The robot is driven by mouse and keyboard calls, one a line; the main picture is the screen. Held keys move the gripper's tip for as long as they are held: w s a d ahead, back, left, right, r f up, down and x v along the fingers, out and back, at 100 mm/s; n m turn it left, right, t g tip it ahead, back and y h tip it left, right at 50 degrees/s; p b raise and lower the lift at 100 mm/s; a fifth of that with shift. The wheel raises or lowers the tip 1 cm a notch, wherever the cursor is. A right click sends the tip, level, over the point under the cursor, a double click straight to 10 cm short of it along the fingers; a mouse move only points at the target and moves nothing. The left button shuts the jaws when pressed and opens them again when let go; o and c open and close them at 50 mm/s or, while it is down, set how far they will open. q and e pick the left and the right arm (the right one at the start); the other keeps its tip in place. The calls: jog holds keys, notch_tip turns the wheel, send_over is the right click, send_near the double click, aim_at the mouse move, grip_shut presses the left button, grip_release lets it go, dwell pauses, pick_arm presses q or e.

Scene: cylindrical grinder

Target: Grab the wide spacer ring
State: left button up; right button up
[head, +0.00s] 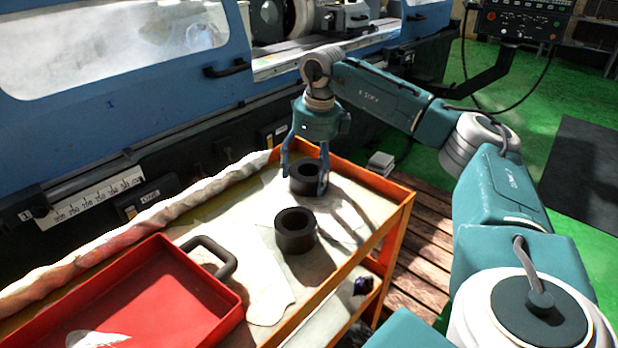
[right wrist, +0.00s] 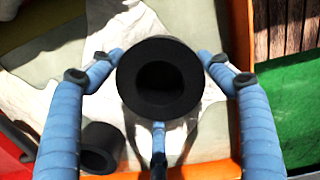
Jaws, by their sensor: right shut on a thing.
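A black wide spacer ring (head: 308,186) is at the far end of the orange cart, between the blue fingers of my right gripper (head: 306,172). In the right wrist view this ring (right wrist: 160,108) fills the middle, hole facing the camera, with fingers touching it at left and right and a third finger below. My right gripper is shut on it. I cannot tell whether the ring is lifted off the cart top. A second black ring (head: 296,241) stands on the cart nearer to me; it shows at lower left in the right wrist view (right wrist: 97,158). My left gripper is not in view.
The orange cart (head: 398,222) has a raised rim and a pale cloth on top. A red tray (head: 225,318) with a dark handle (head: 222,255) sits at its near left. A rolled cloth (head: 150,222) lies along the left edge, beside the blue grinder (head: 120,95).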

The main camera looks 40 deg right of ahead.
jog(key=shift+w+r, duration=0.2)
jog(key=shift+r, duration=0.05)
jog(key=shift+c, duration=0.5)
jog(key=shift+w+d+f, duration=0.1)
